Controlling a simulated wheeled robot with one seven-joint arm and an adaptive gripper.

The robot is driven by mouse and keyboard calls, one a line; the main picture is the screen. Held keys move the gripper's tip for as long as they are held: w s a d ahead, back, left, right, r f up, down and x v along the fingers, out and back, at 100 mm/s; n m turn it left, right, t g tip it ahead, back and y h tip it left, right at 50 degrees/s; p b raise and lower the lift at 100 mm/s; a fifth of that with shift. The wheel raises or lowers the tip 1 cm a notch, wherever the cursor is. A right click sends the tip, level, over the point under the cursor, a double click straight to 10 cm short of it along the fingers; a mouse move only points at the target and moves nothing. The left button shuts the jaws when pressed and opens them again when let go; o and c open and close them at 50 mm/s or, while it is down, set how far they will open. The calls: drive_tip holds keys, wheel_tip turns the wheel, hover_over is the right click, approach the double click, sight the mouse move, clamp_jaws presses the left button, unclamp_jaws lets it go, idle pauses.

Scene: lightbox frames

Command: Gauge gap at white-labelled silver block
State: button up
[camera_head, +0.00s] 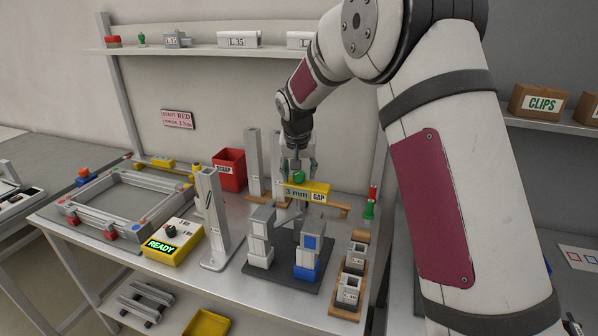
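A yellow bar gauge marked "3 mm GAP" (306,191) with a green knob (299,177) is under my gripper (299,170). The fingers are on both sides of the knob and seem shut on it. I cannot tell whether the gauge hangs clear or touches the wooden rest behind it. A silver block stack with a white lower part (260,240) stands on a dark plate (283,270), in front of and left of the gauge. A silver block with blue faces (309,253) stands to its right. The gap at the white-marked block is too small to make out.
A tall silver upright (212,222) and a yellow box reading "READY" (174,241) stand left of the plate. A wooden tray with silver blocks (346,293) lies right. A red scrap bin (229,169) and a frame (130,202) stand further left.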

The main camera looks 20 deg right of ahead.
drive_tip(key=v, duration=1.2)
drive_tip(key=s+d+r+n, duration=0.1)
drive_tip(key=s+r, duration=0.3)
drive_tip(key=s, duration=0.6)
drive_tip(key=s+d+r+n, duration=0.1)
drive_tip(key=s+r, duration=0.3)
drive_tip(key=s, duration=0.5)
drive_tip(key=s+f+n, duration=0.1)
drive_tip(key=s+f, duration=0.1)
drive_tip(key=s, duration=0.7)
drive_tip(key=s+f+t+y, duration=0.1)
drive_tip(key=s+f, duration=0.1)
drive_tip(key=s, duration=0.7)
drive_tip(key=shift+s+a+f+n, duration=0.2)
drive_tip(key=shift+a+f+n, duration=0.1)
drive_tip(key=shift+n, duration=0.1)
